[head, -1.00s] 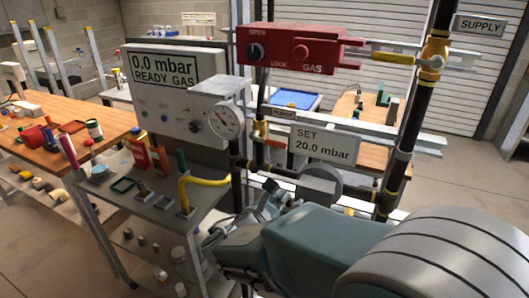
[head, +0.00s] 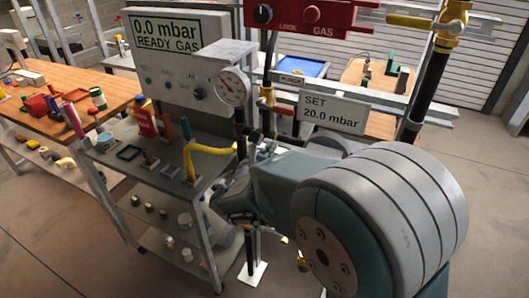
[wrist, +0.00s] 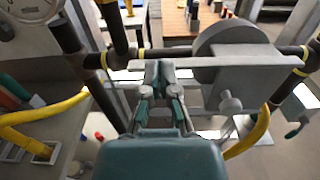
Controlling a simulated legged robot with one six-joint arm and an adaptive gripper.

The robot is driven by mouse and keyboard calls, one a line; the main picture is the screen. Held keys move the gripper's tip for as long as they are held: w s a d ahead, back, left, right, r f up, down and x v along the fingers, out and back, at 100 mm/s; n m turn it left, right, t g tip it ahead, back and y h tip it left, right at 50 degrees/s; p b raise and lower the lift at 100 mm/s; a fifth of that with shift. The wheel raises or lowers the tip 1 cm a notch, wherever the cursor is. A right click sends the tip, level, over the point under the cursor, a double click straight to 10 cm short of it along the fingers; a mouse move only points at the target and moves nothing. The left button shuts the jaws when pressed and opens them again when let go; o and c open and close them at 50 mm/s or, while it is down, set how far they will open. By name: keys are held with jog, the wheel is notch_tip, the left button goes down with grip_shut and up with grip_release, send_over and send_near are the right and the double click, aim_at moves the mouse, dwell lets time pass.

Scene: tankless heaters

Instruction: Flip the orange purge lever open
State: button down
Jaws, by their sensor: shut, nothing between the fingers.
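The fingertips point at a grey horizontal bar (wrist: 210,61). I cannot make out the lever in the wrist view.
A round gauge (head: 232,86) is left of the valve. The SET 20.0 mbar sign (head: 334,113) is to the right, above a grey round housing (wrist: 232,42). Dark pipes (wrist: 72,45) and a yellow hose (head: 190,160) stand close by. A red gas panel (head: 300,15) is above.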

aim_at(279, 142)
jog(key=x, duration=0.5)
jog(key=shift+s+d+r, duration=0.1)
jog(key=shift+d+r, duration=0.05)
jog(key=shift+r, duration=0.05)
notch_tip(279, 142, up, 2)
jog(key=shift+r, duration=0.25)
jog(key=shift+w+r, duration=0.3)
jog(key=shift+r, duration=0.2)
